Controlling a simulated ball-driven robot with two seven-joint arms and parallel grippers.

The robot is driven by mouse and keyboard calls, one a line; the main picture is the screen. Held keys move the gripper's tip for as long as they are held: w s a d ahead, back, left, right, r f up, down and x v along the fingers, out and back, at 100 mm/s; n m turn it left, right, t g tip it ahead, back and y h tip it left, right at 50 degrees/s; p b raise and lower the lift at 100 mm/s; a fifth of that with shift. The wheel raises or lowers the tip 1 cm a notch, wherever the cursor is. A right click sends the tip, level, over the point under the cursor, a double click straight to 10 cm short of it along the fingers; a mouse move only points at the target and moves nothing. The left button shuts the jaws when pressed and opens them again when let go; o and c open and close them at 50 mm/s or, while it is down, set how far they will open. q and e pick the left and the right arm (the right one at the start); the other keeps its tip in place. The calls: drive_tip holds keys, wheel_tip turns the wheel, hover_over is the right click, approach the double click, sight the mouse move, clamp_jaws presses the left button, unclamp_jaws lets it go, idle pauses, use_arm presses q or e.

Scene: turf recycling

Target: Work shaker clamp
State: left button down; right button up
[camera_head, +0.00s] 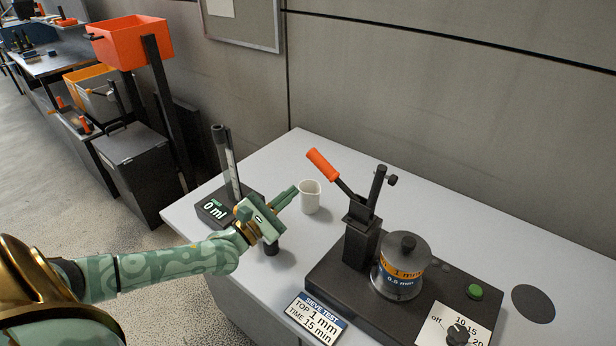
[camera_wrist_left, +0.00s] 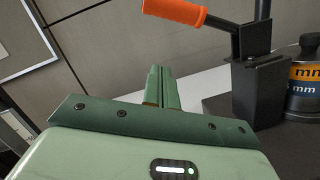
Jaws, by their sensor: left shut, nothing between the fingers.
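The shaker (camera_head: 400,300) is a dark base on the white table with a black upright clamp post (camera_head: 361,240). Its clamp lever has an orange handle (camera_head: 322,165) that points up and left, and it also shows in the left wrist view (camera_wrist_left: 175,12). A sieve stack (camera_head: 402,270) with orange and blue bands stands on the base beside the post. My left gripper (camera_head: 292,191) is shut and empty, left of the handle and apart from it. In the left wrist view its fingers (camera_wrist_left: 162,90) are together, below the handle. My right gripper is not in view.
A white cup (camera_head: 310,197) stands just behind my left fingertips. A sieve test card (camera_head: 316,318), green button (camera_head: 474,292) and timer dial (camera_head: 457,333) are in front.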

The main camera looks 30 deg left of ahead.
sight(334, 175)
use_arm(q)
drive_tip(key=w+d+r+p, duration=0.2)
drive_tip(key=w+d+r, duration=0.1)
drive_tip(key=w+r, duration=0.1)
drive_tip(key=shift+r, duration=0.2)
drive_tip(key=shift+w+a, duration=0.1)
